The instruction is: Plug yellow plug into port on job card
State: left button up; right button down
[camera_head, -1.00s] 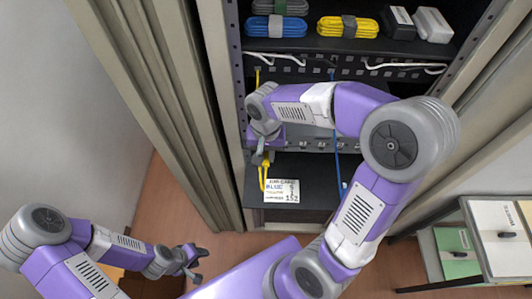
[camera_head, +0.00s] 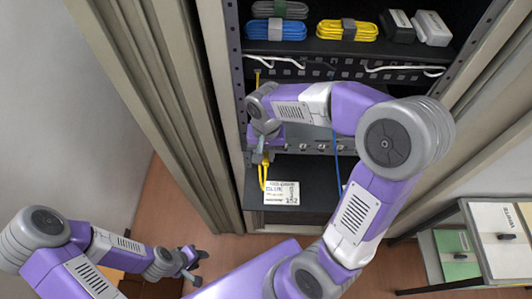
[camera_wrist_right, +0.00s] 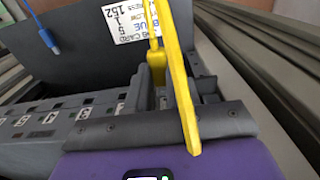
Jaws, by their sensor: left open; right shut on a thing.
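The yellow plug (camera_wrist_right: 157,66) is held in my right gripper (camera_wrist_right: 162,98); its yellow cable runs across the right wrist view. In the head view my right gripper (camera_head: 261,152) is at the left side of the rack, with yellow cable (camera_head: 263,177) hanging below it. The white job card (camera_head: 281,193) lies on the dark shelf below; it also shows upside down in the right wrist view (camera_wrist_right: 128,20), reading "BLUE" and "152", other text unclear. A port panel (camera_wrist_right: 48,125) lies left of the gripper; the plug's tip is hidden. My left gripper (camera_head: 190,264) is open and empty over the floor.
A blue plug on a cable (camera_wrist_right: 52,42) hangs left of the card in the wrist view. Coiled blue (camera_head: 276,29) and yellow (camera_head: 347,29) cables lie on the upper shelf. Rack sides stand close on both sides. A side table (camera_head: 462,212) is at right.

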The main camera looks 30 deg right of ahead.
jog(key=shift+w+d, duration=0.25)
jog(key=shift+w, duration=0.15)
jog(key=c, duration=0.9)
grip_release()
jog(key=shift+c, duration=0.2)
notch_tip(320, 180, up, 8)
jog(key=shift+f+p, duration=0.2)
jog(key=shift+p, duration=0.3)
